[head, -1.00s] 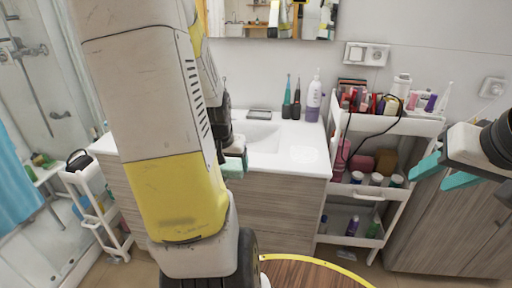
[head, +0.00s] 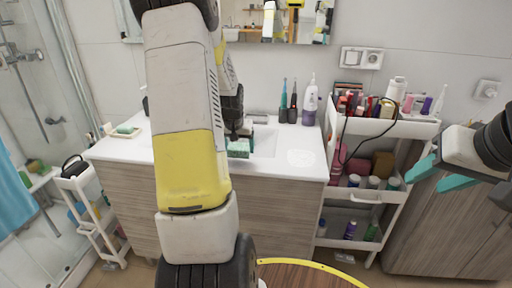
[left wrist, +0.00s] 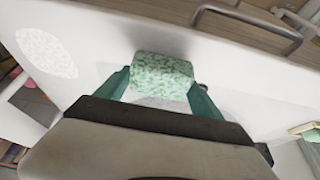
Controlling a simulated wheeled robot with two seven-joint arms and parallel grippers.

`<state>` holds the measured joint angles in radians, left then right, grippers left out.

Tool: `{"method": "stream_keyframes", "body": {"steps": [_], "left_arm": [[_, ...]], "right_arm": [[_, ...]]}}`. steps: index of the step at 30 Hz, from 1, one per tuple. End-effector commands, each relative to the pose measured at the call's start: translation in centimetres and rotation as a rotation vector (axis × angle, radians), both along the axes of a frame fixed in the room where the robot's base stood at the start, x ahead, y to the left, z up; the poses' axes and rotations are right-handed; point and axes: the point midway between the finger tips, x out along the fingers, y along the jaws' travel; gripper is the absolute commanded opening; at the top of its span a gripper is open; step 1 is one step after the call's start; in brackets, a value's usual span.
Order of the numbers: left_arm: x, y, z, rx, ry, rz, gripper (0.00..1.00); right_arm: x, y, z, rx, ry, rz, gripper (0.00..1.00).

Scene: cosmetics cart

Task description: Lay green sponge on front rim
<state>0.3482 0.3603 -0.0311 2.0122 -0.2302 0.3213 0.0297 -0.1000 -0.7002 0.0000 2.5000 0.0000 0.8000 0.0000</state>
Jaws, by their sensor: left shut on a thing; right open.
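The green sponge (head: 238,149) is speckled light and dark green. In the left wrist view the sponge (left wrist: 162,75) sits between the two teal fingers of my left gripper (left wrist: 160,88), which is shut on it. In the head view my left gripper (head: 240,138) is over the front part of the white washbasin counter, its fingers partly hidden by my arm. The front rim (head: 290,171) of the counter runs just below the sponge; I cannot tell whether the sponge touches it.
The basin (head: 265,143) lies behind the sponge. Bottles (head: 309,105) and toothbrushes stand at the counter's back. A soap dish (head: 124,131) is at its left. The white cosmetics cart (head: 385,128) stands right of the counter. The counter's front right is clear.

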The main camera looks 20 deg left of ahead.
Motion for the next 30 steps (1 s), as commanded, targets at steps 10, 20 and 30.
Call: {"method": "stream_keyframes", "body": {"steps": [10, 20, 30], "left_arm": [[-0.2, 0.0, -3.0, -0.001, 0.004, 0.001, 0.45], [-0.2, 0.0, -3.3, -0.001, 0.004, 0.001, 0.99], [-0.2, 0.0, -3.0, -0.001, 0.003, 0.001, 0.99]], "right_arm": [[0.0, 0.0, 0.0, 0.0, 0.0, 0.0, 0.45], [0.0, 0.0, 0.0, 0.0, 0.0, 0.0, 0.45], [0.0, 0.0, 0.0, 0.0, 0.0, 0.0, 0.45]]}}
